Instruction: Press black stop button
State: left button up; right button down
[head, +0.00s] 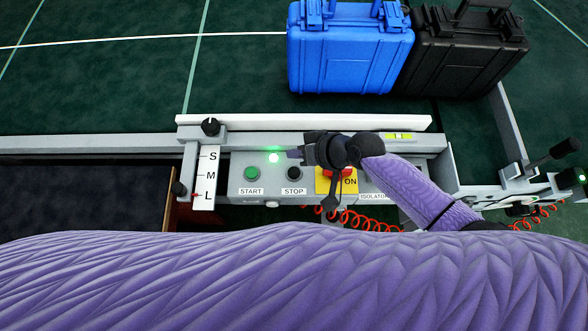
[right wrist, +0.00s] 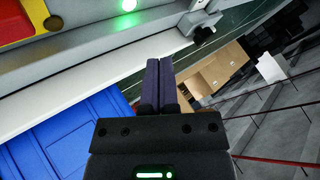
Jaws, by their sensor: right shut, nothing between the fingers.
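The black stop button (head: 294,173) sits on the grey control panel (head: 235,187), above the STOP label and right of the green start button (head: 251,173). A green lamp (head: 274,157) glows above and between the two buttons. My right gripper (head: 292,153) is just above the stop button in the head view, pointing left, and appears apart from it. In the right wrist view its two fingers (right wrist: 160,85) are together with nothing between them. The stop button does not show in the right wrist view. My left gripper is not in view.
A red and yellow isolator switch (head: 323,184) is right of the stop button, under my right arm. A size lever (head: 205,178) marked S, M, L stands at left. Blue (head: 346,50) and black (head: 462,55) cases lie behind the white rail (head: 260,121).

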aim_at(289, 171)
notch_tip(289, 171, down, 8)
jog(key=b, duration=0.6)
jog(key=shift+r, duration=0.2)
jog(key=shift+f+b, duration=0.45)
jog(key=shift+b, duration=0.2)
jog(key=shift+r, duration=0.1)
dwell(0.7)
jog(key=shift+f+b, duration=0.3)
jog(key=shift+f, duration=0.15)
jog(key=shift+f+b, duration=0.4)
jog(key=shift+f, duration=0.05)
dwell(0.4)
jog(key=shift+r+p, duration=0.8)
jog(key=shift+r, duration=0.1)
